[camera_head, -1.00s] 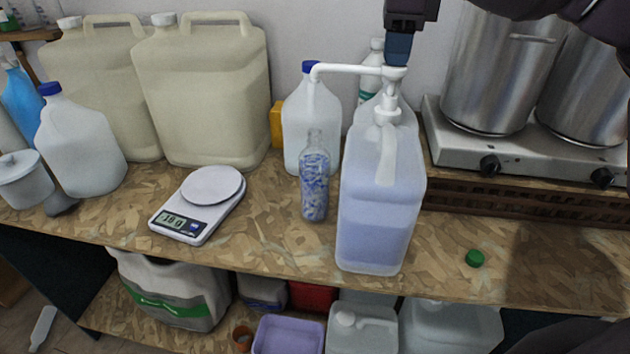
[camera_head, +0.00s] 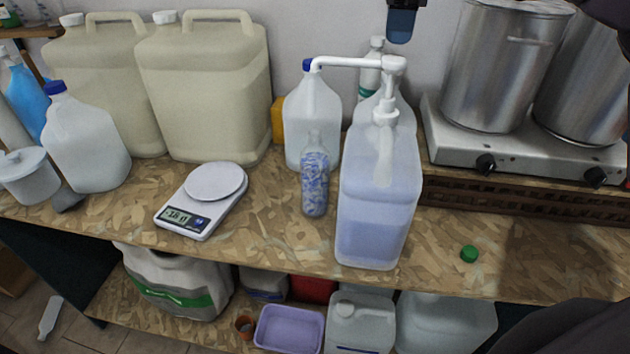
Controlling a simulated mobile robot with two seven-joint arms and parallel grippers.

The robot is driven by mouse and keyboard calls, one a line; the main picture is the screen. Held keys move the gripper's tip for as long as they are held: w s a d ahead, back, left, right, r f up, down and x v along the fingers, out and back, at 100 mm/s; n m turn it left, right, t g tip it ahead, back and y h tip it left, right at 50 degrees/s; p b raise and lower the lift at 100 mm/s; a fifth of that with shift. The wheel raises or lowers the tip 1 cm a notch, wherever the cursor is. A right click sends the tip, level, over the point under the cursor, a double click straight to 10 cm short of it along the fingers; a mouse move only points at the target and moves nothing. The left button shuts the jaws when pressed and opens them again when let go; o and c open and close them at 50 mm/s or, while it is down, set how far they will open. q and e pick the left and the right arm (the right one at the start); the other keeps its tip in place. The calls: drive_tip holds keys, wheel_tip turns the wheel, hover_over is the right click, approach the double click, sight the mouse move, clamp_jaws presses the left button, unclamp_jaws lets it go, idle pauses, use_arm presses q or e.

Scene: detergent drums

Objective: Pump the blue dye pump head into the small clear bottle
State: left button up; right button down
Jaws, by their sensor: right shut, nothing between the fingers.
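The white pump head (camera_head: 394,66) stands on a large translucent jug (camera_head: 378,205) of pale blue liquid, with its long spout pointing left. The small clear bottle (camera_head: 315,182), with blue and white patches showing on it, stands upright on the bench left of the jug. The spout's end lies above the bottle in the picture, overlapping a blue cap behind; whether it lines up with the bottle's mouth is unclear. My right gripper (camera_head: 402,24) is at the top edge, shut and empty, with a visible gap above the pump head. My left gripper is not in view.
A kitchen scale (camera_head: 203,200) lies to the left. Large beige canisters (camera_head: 205,95) and white jugs stand behind. A hot plate (camera_head: 530,150) with steel pots is at right. A green cap (camera_head: 469,254) lies on the bench (camera_head: 270,235), whose front right is mostly clear.

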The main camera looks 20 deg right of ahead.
drive_tip(key=shift+r, duration=0.2)
drive_tip(key=shift+r+p, duration=1.55)
drive_tip(key=shift+r, duration=1.3)
drive_tip(key=shift+f, duration=0.1)
